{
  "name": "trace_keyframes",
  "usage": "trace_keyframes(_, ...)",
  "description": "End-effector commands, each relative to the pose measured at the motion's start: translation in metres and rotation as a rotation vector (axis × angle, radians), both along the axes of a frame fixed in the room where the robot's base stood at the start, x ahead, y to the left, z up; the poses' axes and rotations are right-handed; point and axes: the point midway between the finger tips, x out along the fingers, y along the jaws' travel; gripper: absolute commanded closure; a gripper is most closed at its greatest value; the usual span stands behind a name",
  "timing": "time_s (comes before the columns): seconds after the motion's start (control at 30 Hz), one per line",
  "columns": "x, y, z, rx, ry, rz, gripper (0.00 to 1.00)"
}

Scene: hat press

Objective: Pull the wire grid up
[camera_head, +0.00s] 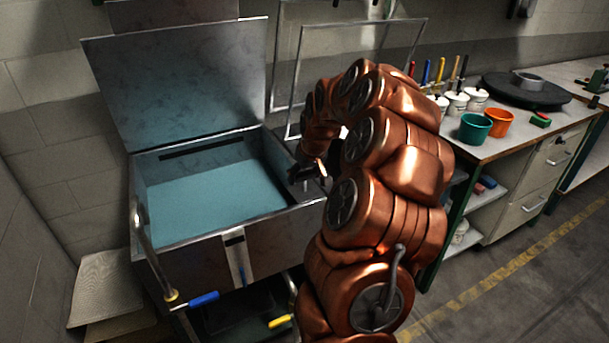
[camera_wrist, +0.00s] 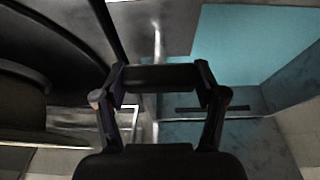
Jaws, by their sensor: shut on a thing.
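The wire grid (camera_head: 360,22) shows in the head view as a thin, pale rectangular wire frame standing upright to the right of the open tank (camera_head: 242,253). My copper arm hides its lower right part, and I cannot make out any mesh. My gripper (camera_head: 310,172) is at the right rim of the tank, partly hidden by my arm. In the wrist view my gripper (camera_wrist: 160,78) has its dark fingers around a thin grey rod (camera_wrist: 157,45), seemingly part of the wire grid. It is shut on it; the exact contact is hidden.
The tank lid (camera_head: 180,80) stands open at the back, above teal liquid or a teal floor. A workbench (camera_head: 520,140) at the right holds a green cup (camera_head: 475,130), an orange cup (camera_head: 499,123) and white pots. The floor (camera_head: 530,270) at the front right is clear.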

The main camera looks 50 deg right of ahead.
Motion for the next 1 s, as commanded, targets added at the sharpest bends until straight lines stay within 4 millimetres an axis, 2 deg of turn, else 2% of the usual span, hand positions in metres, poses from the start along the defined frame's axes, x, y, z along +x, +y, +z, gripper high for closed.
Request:
trace_keyframes(0.17, 0.001, 0.001, 0.01, 0.0, -0.002, 0.0, 0.92)
trace_keyframes(0.27, 0.002, 0.0, 0.025, -0.002, -0.007, -0.001, 0.92)
trace_keyframes(0.8, 0.002, 0.0, 0.157, -0.003, -0.005, 0.0, 0.92)
trace_keyframes(1.0, 0.001, 0.0, 0.193, -0.003, -0.005, 0.0, 0.92)
